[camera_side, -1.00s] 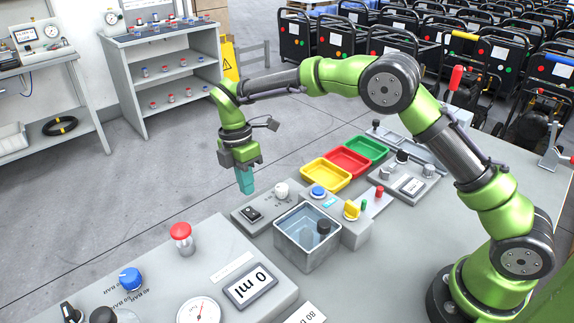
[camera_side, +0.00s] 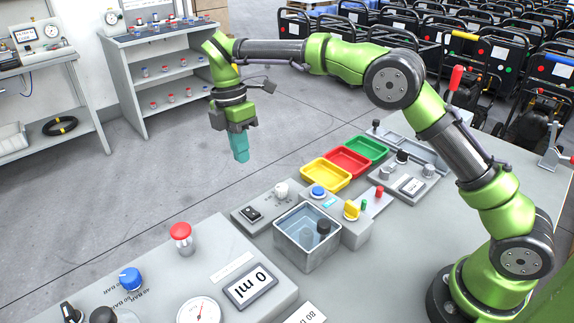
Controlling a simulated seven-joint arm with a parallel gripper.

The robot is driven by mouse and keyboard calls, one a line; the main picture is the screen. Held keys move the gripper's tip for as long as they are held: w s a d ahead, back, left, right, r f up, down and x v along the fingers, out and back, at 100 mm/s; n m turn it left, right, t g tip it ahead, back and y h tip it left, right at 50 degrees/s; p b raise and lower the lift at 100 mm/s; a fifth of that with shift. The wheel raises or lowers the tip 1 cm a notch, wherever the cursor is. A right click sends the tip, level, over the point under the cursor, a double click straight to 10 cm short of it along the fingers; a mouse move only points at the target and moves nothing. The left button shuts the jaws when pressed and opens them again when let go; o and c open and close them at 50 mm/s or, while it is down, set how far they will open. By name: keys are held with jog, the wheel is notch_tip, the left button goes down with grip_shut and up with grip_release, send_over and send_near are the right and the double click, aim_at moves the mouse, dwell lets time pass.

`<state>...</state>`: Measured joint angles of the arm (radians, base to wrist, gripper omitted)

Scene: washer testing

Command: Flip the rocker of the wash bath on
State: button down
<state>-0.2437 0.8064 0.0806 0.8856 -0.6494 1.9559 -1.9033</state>
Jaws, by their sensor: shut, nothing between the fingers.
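The wash bath (camera_side: 308,258) is a grey open-topped tank with clear liquid and a dark round item inside, on the bench. Its panel carries a black rocker (camera_side: 251,214) on the left end, beside a white knob (camera_side: 281,190). Which way the rocker is tipped is too small to tell. My gripper (camera_side: 241,158), with teal fingers pointing down, is shut and empty. It hangs in the air above and slightly left of the rocker in the picture, clear of the panel.
Yellow (camera_side: 326,174), red (camera_side: 349,161) and green (camera_side: 367,149) trays stand behind the bath. A blue button (camera_side: 318,191) and yellow knob (camera_side: 352,209) sit near the bath. A red mushroom button (camera_side: 181,234) rises at the left. The air around my gripper is free.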

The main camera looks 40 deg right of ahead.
aim_at(255, 214)
jog(key=shift+s, duration=0.45)
jog(key=f, duration=0.4)
jog(key=s+f, duration=0.1)
jog(key=f, duration=0.4)
jog(key=s+f, duration=0.1)
jog(key=f, duration=0.3)
jog(key=shift+f, duration=0.4)
jog(key=shift+s, duration=0.1)
